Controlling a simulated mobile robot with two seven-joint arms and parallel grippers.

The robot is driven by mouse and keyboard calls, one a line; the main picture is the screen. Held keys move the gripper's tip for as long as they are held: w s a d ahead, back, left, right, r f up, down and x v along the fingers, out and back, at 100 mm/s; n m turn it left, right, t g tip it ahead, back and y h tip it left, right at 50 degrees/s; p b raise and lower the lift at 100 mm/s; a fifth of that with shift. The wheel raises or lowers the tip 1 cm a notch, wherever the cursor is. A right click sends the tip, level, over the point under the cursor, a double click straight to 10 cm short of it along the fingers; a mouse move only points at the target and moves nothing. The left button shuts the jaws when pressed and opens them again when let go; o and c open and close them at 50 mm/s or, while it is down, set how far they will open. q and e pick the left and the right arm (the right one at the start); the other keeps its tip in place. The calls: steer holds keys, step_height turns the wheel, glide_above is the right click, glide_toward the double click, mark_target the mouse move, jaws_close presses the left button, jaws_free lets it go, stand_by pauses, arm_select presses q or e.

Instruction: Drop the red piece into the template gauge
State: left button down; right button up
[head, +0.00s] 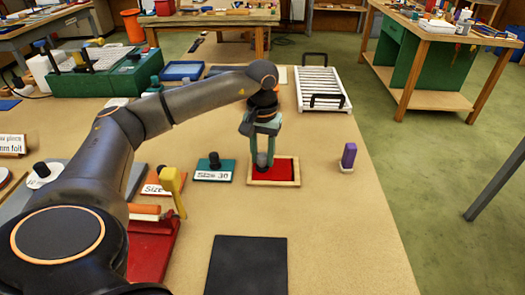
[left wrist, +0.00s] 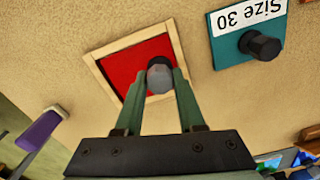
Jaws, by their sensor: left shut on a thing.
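The red piece (head: 280,174) is a flat red square with a grey knob (head: 262,159). It lies within the outline of the template gauge, a light wooden frame (head: 274,185); I cannot tell whether it rests fully flat. In the left wrist view red (left wrist: 128,64) fills most of the frame (left wrist: 93,72), and the knob (left wrist: 160,78) shows toward one corner. My left gripper (head: 263,158) points down over the gauge, its greenish fingers shut on the knob. The fingers and knob hide part of the red surface and frame. My right gripper is not in view.
A teal plate marked "Size 30" (head: 228,176) with a dark knob lies left of the gauge. A purple block (head: 348,156) stands to the right. A black mat (head: 246,268) lies in front, and a white slatted rack (head: 322,85) stands behind. Bare tabletop surrounds the gauge's right side.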

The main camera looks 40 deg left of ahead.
mark_target(263, 155)
arm_select(q)
steer(key=shift+c, duration=2.2)
jaws_free()
steer(key=shift+f, duration=0.1)
step_height(263, 155, up, 13)
steer(key=shift+f+p, duration=0.2)
steer(key=shift+p, duration=0.2)
